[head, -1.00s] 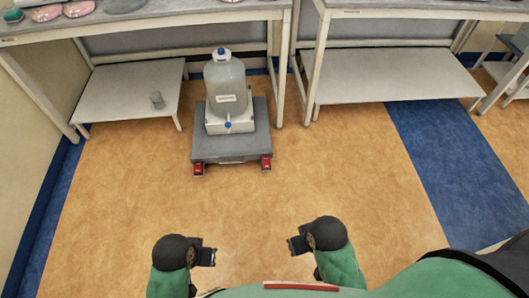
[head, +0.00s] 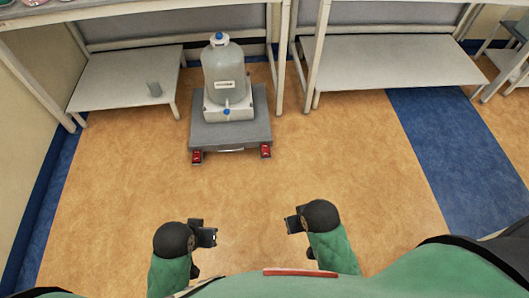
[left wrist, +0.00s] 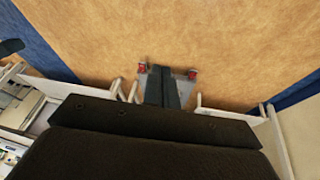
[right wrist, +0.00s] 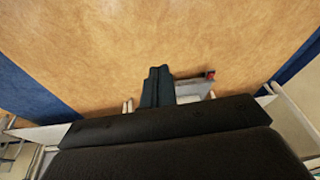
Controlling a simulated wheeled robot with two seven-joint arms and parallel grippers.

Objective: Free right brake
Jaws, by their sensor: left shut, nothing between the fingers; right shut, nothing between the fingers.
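A grey wheeled cart (head: 238,138) stands on the floor ahead with two red brake pedals on its near edge. The right brake (head: 265,151) is at the near right corner; the left brake (head: 197,157) is at the near left corner. Both also show in the left wrist view, swapped in side: right brake (left wrist: 142,68), left brake (left wrist: 192,74). In the right wrist view only one red pedal (right wrist: 210,74) shows; my fingers cover part of the cart. My left gripper (head: 213,237) and right gripper (head: 288,224) are shut and empty, well short of the cart.
A large grey bottle (head: 223,75) with a blue cap stands on the cart. Table legs flank the cart's back. Floor between me and the cart is clear.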

